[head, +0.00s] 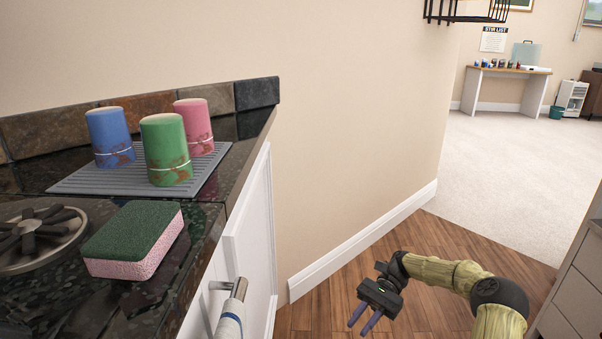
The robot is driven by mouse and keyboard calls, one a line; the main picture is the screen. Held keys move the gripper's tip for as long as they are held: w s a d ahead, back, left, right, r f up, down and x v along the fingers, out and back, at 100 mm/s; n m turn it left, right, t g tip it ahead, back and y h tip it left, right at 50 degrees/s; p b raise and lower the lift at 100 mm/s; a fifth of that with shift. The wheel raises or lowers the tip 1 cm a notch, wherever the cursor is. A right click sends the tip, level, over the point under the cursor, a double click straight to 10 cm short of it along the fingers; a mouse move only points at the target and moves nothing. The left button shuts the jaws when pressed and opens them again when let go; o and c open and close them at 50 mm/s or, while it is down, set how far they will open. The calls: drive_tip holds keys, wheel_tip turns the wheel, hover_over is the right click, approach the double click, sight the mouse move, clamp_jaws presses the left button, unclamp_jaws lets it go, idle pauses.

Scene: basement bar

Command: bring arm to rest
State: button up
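My gripper (367,317) is at the lower middle right, over the wood floor and to the right of the counter. Its two purple fingers point down and left with a visible gap between them. Nothing shows between the fingers. My arm reaches in from the lower right corner, bent at a dark joint. The gripper is apart from the counter and touches nothing that I can see.
Drawers (575,295) stand at right. Wood floor (425,240) lies between.

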drive_tip(key=s+a+r+n+t+h+p, duration=0.3)
drive_tip(key=s+a+r+t+h+p, duration=0.1)
drive_tip(key=s+a+r+h, duration=0.15)
drive_tip(key=s+d+r+n+t+h+p, duration=0.3)
drive_tip(key=s+r+t+p, duration=0.15)
drive_tip(key=r, duration=0.25)
drive_tip(key=s+d+r+n+t+h+p, duration=0.2)
drive_tip(key=s+d+r+n+t+p, duration=0.1)
drive_tip(key=s+r+t, duration=0.3)
wheel_tip(320, 180, up, 39)
drive_tip(key=p, duration=3.8)
drive_tip(key=shift+f+g, duration=0.15)
drive_tip(key=shift+g, duration=0.3)
drive_tip(key=shift+w+a, duration=0.1)
